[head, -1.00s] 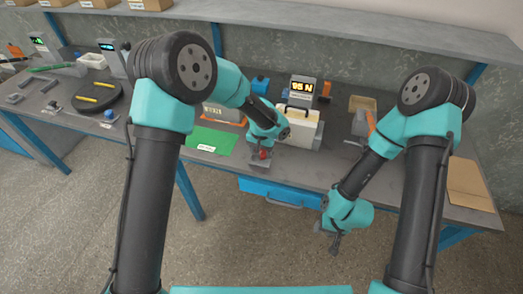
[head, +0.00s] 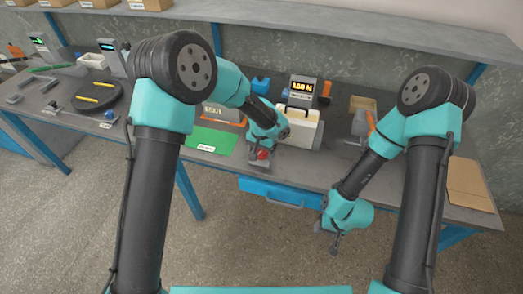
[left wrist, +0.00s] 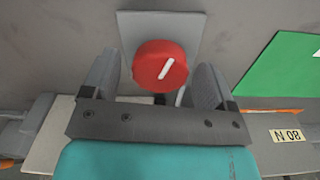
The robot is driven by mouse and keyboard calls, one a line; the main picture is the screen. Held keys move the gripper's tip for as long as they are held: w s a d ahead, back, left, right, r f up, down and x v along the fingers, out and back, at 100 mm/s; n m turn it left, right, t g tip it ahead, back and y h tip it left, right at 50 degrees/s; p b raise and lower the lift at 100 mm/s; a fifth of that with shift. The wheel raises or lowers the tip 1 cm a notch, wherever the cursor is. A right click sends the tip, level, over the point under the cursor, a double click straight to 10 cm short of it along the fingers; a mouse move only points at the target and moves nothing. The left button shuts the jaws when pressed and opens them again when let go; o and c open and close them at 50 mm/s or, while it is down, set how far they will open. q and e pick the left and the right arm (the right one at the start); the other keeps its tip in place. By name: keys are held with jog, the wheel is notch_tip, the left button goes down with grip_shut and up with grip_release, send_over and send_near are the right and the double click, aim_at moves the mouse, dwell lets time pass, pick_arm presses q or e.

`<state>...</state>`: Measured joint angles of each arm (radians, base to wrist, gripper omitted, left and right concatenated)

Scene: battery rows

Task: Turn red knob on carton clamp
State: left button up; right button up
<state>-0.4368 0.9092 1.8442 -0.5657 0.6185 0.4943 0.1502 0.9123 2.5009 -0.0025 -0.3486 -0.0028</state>
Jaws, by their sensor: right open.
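The red knob (left wrist: 160,67) with a white line on its face sits on a grey plate (left wrist: 190,22) in the left wrist view. It also shows small and partly covered in the head view (head: 263,155). My left gripper (left wrist: 157,75) has one finger on each side of the knob. A narrow gap shows at the left finger; whether the fingers press on the knob is unclear. The carton clamp (head: 300,128), with a pale carton, stands behind the gripper. Its display (head: 302,87) seems to read 100 N. My right gripper (head: 335,240) hangs open and empty before the table edge.
A black round tray (head: 98,97) with yellow sticks is further left. A brown board (head: 470,185) lies at the right. A blue drawer (head: 270,192) is below the tabletop.

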aim_at(262, 151)
pick_arm(q)
notch_tip(262, 151, up, 17)
jog(key=shift+r, duration=0.2)
dwell(0.7)
dwell(0.7)
